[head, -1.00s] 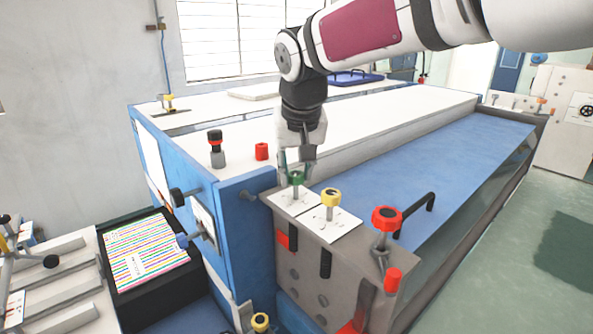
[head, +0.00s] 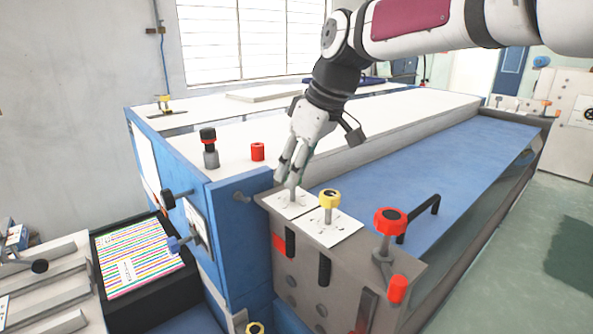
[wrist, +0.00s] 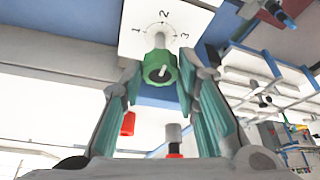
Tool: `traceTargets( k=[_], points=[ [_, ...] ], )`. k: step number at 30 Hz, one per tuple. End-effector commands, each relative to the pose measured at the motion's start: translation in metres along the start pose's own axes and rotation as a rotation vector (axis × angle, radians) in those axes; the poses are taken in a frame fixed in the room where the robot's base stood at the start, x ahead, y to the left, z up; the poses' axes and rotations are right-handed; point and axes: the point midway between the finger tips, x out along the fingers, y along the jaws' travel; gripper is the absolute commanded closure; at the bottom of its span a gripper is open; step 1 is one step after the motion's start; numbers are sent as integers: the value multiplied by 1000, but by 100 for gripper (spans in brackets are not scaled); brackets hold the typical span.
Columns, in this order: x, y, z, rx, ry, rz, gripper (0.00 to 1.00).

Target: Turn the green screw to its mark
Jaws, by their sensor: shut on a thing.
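The green screw (wrist: 160,68) has a round green knob on a grey stem, seen in the wrist view. It stands on a white plate (wrist: 182,16) with a dial marked 1, 2 and 3. My gripper (wrist: 160,82) is shut on the knob, one finger on each side. In the head view my gripper (head: 288,176) comes down at a slant onto the screw. It hides the green knob there; the white plate (head: 292,208) shows below. I cannot tell which number the screw points at.
A yellow knob (head: 329,198) stands on the neighbouring plate, close to my gripper. A large red knob (head: 390,222) and a black handle (head: 420,215) are farther right. A red cylinder (head: 258,151) and a black-and-red knob (head: 208,142) stand on the blue cabinet behind.

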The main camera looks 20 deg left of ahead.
Motion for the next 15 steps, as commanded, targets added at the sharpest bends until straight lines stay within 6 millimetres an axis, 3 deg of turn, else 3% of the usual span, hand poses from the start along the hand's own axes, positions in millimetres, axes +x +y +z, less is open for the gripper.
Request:
traceTargets(
  k=[15],
  points=[
    [0,1,-1,-120,2,-47,99]
  ],
)
